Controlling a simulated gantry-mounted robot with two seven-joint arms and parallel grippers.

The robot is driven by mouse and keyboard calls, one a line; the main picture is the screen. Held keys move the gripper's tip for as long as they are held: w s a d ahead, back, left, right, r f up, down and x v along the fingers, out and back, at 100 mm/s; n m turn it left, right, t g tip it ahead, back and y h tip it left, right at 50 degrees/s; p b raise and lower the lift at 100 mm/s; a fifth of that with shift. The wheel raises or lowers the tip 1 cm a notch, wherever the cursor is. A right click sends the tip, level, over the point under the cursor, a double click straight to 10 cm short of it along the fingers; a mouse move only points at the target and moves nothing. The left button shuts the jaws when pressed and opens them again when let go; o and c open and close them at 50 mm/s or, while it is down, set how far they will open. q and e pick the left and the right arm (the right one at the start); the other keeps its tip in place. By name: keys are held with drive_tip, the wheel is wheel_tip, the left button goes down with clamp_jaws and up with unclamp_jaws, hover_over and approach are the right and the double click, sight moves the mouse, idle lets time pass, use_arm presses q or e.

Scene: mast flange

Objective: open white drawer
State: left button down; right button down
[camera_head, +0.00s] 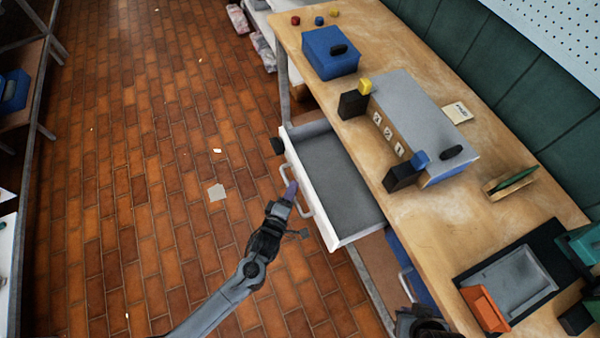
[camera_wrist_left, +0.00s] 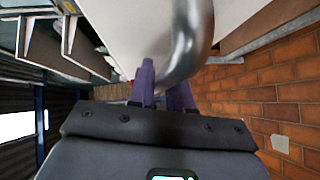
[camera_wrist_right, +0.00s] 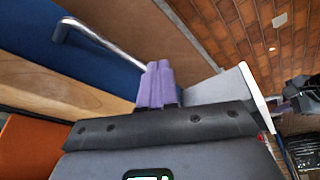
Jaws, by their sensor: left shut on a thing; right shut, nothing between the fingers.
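The white drawer (camera_head: 318,203) under the workbench is pulled out, its grey inside bare and empty. Its metal bar handle (camera_head: 306,210) is on the front face and looms large in the left wrist view (camera_wrist_left: 190,45). My left gripper (camera_head: 292,188) is shut on this handle with its purple fingers, which partly hide behind the bar in the left wrist view. My right gripper (camera_wrist_right: 158,75) is shut and empty near the bench edge, below and right of the white drawer. In the head view only its dark wrist shows at the bottom edge.
A blue drawer (camera_head: 408,265) with a metal handle (camera_wrist_right: 95,38) is beside the white one, close to my right gripper. The bench top (camera_head: 350,142) holds a grey-topped box (camera_head: 410,100), a blue box (camera_head: 330,50) and a tray (camera_head: 512,282). The brick floor (camera_head: 150,180) is mostly clear.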

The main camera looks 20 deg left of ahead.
use_arm(q)
drive_tip(key=s+a+p, duration=0.2)
drive_tip(key=s+a, duration=0.3)
drive_tip(key=a, duration=0.1)
drive_tip(key=shift+s+a+p, duration=0.2)
drive_tip(key=shift+s+p, duration=0.15)
drive_tip(key=shift+p, duration=0.05)
drive_tip(key=c, duration=1.1)
unclamp_jaws()
drive_tip(key=shift+c, duration=0.2)
drive_tip(key=s+r+p, duration=0.1)
drive_tip(key=s, duration=0.9)
drive_tip(key=shift+s+a+r, duration=0.25)
drive_tip(key=shift+s, duration=0.1)
